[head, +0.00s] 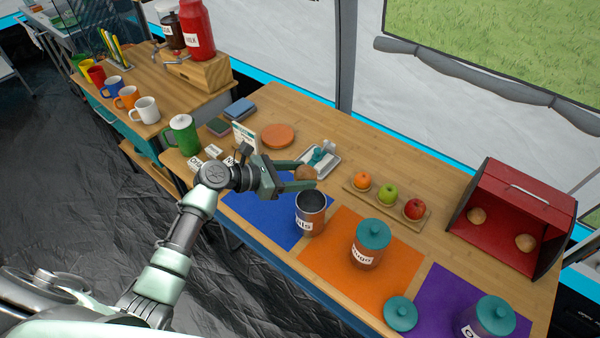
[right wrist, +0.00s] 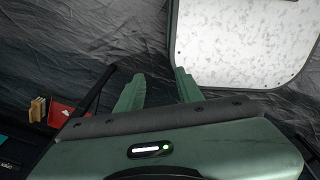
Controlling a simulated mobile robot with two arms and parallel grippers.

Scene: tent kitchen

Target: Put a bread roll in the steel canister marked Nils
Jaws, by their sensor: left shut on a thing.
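The steel canister marked Nils (head: 309,221) stands upright and open on the blue mat (head: 262,215); only "ils" of its label is readable. My left gripper (head: 303,176) is shut on a bread roll (head: 306,173), held above and just behind the canister's open top in the head view. The roll is apart from the canister's rim as seen. Two more bread rolls (head: 477,215) (head: 525,242) lie in the open red bread box (head: 500,246). In the right wrist view my right gripper (right wrist: 160,78) is open and empty, away from the counter.
A lidded canister (head: 368,255) stands on the orange mat and another (head: 484,325) on the purple mat. A loose teal lid (head: 401,313) lies near them. A fruit tray (head: 386,208) and small tray (head: 321,172) sit behind.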

